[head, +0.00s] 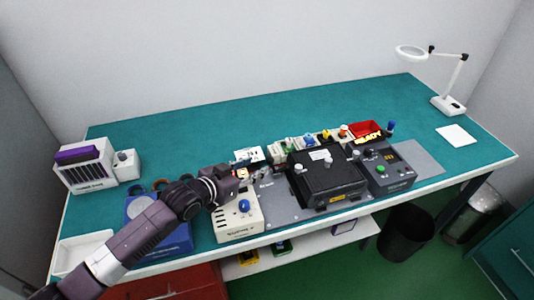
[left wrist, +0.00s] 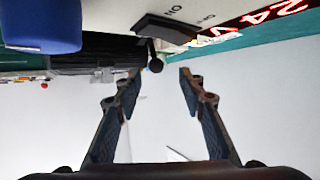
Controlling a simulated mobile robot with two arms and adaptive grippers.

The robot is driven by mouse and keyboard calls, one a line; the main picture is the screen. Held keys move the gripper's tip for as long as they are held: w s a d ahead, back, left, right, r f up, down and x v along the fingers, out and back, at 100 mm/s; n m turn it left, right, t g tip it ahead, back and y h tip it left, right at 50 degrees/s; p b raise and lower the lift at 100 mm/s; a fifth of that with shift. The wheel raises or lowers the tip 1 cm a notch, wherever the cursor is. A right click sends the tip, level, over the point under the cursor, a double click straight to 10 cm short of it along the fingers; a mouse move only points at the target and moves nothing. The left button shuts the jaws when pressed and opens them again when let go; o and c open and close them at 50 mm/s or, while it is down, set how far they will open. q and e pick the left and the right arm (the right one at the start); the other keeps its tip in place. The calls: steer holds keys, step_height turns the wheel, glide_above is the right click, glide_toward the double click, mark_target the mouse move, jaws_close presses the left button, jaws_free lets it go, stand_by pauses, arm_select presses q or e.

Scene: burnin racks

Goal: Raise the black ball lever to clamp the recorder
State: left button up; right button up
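The black recorder case (head: 322,182) sits on a grey plate at the front middle of the table. A small black ball on a short stem (left wrist: 155,65) shows in the left wrist view, close to the gap between my fingertips; I cannot tell its exact depth. In the head view I cannot make the ball out near my gripper. My left gripper (head: 262,174) is left of the recorder, above the back of a cream box. In the wrist view the left gripper (left wrist: 160,74) is open and empty. My right gripper is not in view.
The cream box (head: 225,222) has a blue knob (head: 244,206) and stands just below my gripper. A grey box with a green button (head: 382,170) is right of the recorder. Several small coloured parts and a red bin (head: 364,129) lie behind. The table's back is clear.

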mark_target(268, 162)
arm_select(q)
steer(key=x, duration=0.4)
steer(key=shift+s+d+r+p, duration=0.15)
steer(key=shift+d+p, duration=0.25)
steer(key=shift+d, duration=0.1)
steer(key=shift+x, duration=1.1)
steer(key=shift+a, duration=0.1)
steer(key=shift+c, duration=1.1)
steer(key=c, duration=0.5)
jaws_close()
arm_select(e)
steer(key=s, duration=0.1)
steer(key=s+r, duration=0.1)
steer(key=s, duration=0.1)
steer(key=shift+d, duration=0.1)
